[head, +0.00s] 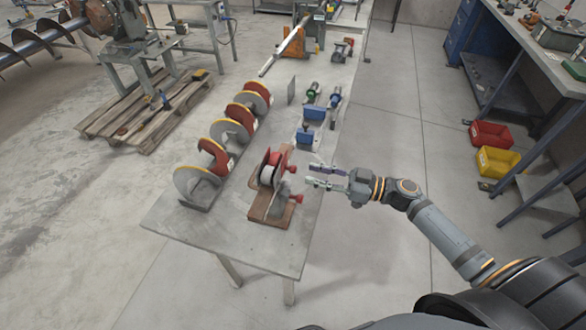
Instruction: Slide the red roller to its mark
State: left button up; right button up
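A small positioner on a brown base (258,214) stands near the front right edge of the grey table. A red part (272,157), which looks like the red roller, sits at its upper end beside a pale cylinder. Two red knobs (296,198) stick out on its right side. I cannot make out a mark on it. My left gripper is not in view.
A red and grey auger spiral (229,132) lies along the table's left side. Blue blocks (305,136) and green and blue hand tools (311,92) lie farther back. The table's front left (185,222) is clear. Red (490,134) and yellow (498,162) bins are at right.

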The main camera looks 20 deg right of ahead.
aim_at(294, 166)
jog(key=p+x, duration=0.1)
jog(key=x, duration=0.5)
jog(key=shift+w+a+p, duration=0.25)
jog(key=shift+a+p, duration=0.05)
jog(key=shift+p, duration=0.05)
grip_shut()
